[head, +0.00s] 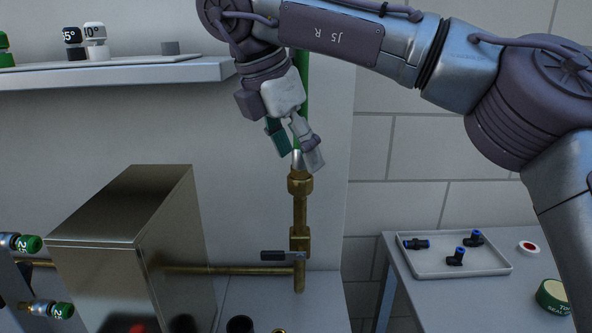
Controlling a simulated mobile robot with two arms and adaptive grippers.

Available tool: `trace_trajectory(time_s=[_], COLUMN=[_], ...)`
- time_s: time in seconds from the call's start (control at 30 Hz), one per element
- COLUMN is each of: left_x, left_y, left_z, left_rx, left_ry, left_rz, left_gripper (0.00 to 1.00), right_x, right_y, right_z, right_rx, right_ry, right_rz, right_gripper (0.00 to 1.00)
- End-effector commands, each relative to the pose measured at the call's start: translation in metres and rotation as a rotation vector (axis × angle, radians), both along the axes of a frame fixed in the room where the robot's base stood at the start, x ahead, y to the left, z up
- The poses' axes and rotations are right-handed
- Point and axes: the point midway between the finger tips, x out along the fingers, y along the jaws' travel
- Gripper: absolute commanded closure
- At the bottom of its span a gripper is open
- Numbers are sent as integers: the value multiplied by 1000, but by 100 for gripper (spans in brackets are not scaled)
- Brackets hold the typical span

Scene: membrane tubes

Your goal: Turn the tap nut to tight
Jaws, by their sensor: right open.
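The brass tap nut (300,183) sits at the top of an upright brass pipe (300,212). A green tube (302,72) runs down from above behind my right gripper, and a pale tapered end enters the top of the nut. My right gripper (297,150) points down just above the nut. Its two fingers are apart, one on each side of the pale end in this view; I cannot tell whether they touch it. Lower on the pipe is a brass valve with a dark lever (277,256) pointing left. My left gripper is not in view.
A metal box (125,215) stands left of the pipe, with a horizontal brass pipe beside it. A shelf (120,72) with small bottles is at upper left. A tray (455,262) of black and blue fittings lies on the right table, beside two tape rolls.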

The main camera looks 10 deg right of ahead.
Motion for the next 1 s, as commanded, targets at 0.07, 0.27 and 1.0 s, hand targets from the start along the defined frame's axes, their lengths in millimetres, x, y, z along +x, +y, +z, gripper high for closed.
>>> trace_trajectory(time_s=[0.07,0.27,1.0], left_x=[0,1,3], left_y=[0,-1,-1], left_z=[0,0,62], left_rx=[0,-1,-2], left_ry=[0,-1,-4], left_rz=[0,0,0], left_gripper=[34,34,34], right_x=[0,0,7], right_y=[1,1,20], right_z=[19,48,71], right_rx=[-1,-2,124], right_ry=[-8,-3,124], right_rz=[-4,-3,137], right_gripper=[34,34,34])
